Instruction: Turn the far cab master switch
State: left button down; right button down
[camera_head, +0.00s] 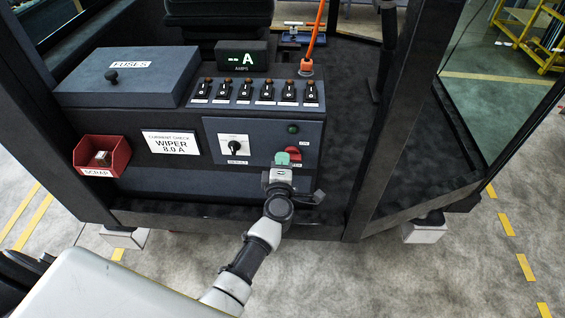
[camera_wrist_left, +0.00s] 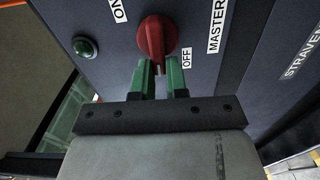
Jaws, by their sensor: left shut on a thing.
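The red master switch (camera_wrist_left: 155,38) sits on the dark panel face, with ON and OFF labels beside it and a MASTER label to its right in the left wrist view. In the head view the red switch (camera_head: 293,153) shows partly, behind my left gripper (camera_head: 282,159). In the left wrist view the green fingers of my left gripper (camera_wrist_left: 160,80) are on either side of the switch's handle and shut on it. The handle's end points down in that view, near the OFF label. My right gripper is not in view.
A black rotary knob (camera_head: 235,146) is left of the red switch, with a green lamp (camera_head: 292,129) above. A row of toggle switches (camera_head: 250,92) lines the console top. A red scrap bin (camera_head: 119,156) hangs at left. A cab post (camera_head: 385,130) stands to the right.

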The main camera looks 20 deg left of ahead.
pick_arm(q)
jog(key=shift+f+n, duration=0.2)
jog(key=shift+n, duration=0.2)
jog(key=c, duration=1.1)
grip_release()
jog(key=shift+r, duration=0.1)
jog(key=shift+c, duration=0.2)
jog(key=shift+s, duration=0.15)
jog(key=p+v, duration=0.1)
jog(key=v, duration=0.9)
jog(key=shift+s+p, duration=0.3)
